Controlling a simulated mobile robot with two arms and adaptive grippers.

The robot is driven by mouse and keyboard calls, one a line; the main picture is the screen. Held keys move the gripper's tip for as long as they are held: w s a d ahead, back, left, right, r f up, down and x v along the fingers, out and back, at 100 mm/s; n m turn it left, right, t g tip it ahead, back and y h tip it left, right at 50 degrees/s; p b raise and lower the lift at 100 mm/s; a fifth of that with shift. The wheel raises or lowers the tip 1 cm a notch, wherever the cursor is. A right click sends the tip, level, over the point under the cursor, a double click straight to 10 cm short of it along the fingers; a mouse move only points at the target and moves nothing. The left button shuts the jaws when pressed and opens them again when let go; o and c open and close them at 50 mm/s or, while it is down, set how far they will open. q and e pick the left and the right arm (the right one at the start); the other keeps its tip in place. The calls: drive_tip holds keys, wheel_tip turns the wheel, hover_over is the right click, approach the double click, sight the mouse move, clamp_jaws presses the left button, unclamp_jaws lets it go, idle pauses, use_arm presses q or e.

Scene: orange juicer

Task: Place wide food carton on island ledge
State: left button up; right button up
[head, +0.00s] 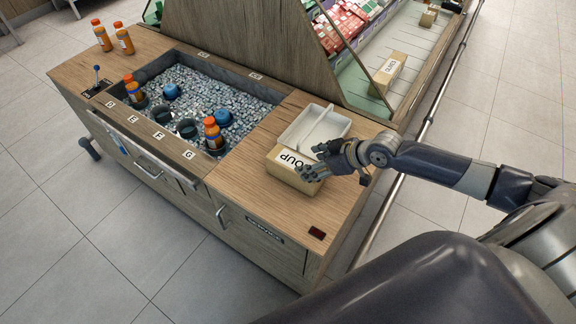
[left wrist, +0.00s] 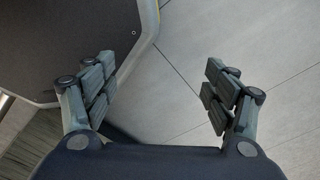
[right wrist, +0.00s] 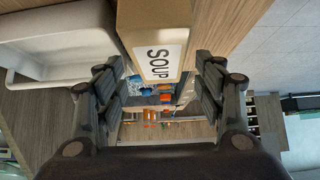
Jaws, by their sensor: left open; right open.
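The wide cardboard carton with a white SOUP label (head: 284,177) rests on the wooden island ledge (head: 255,200), against the front of a white divided tray. In the right wrist view the carton (right wrist: 153,22) fills the top middle, its label facing the camera. My right gripper (head: 313,164) is open at the carton's right end, and its fingers cover part of the label in the head view. I cannot tell whether they touch it. My left gripper (left wrist: 158,85) is open and empty over the floor, away from the island.
The white tray (head: 326,125) stands just behind the carton. An ice well (head: 190,95) with orange bottles lies left. A second carton (head: 388,72) sits on the shelf behind a slanted wood-and-glass panel (head: 350,80). A metal rail (head: 425,125) runs along the right.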

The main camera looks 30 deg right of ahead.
sight(301, 164)
drive_tip(key=x, duration=0.2)
drive_tip(key=shift+w+f, duration=0.15)
drive_tip(key=shift+f, duration=0.2)
drive_tip(key=shift+w+a+f, duration=0.2)
drive_tip(key=p+x, duration=0.1)
drive_tip(key=x, duration=0.3)
drive_tip(key=shift+w+a+f, duration=0.2)
drive_tip(key=shift+w+f, duration=0.25)
use_arm(q)
drive_tip(key=shift+s+d+r, duration=0.35)
drive_tip(key=shift+s+r, duration=0.1)
drive_tip(key=shift+r, duration=0.1)
drive_tip(key=shift+s, duration=0.1)
drive_tip(key=shift+s, duration=0.15)
use_arm(e)
drive_tip(key=c, duration=1)
drive_tip(key=shift+o, duration=0.2)
drive_tip(key=shift+r, duration=0.1)
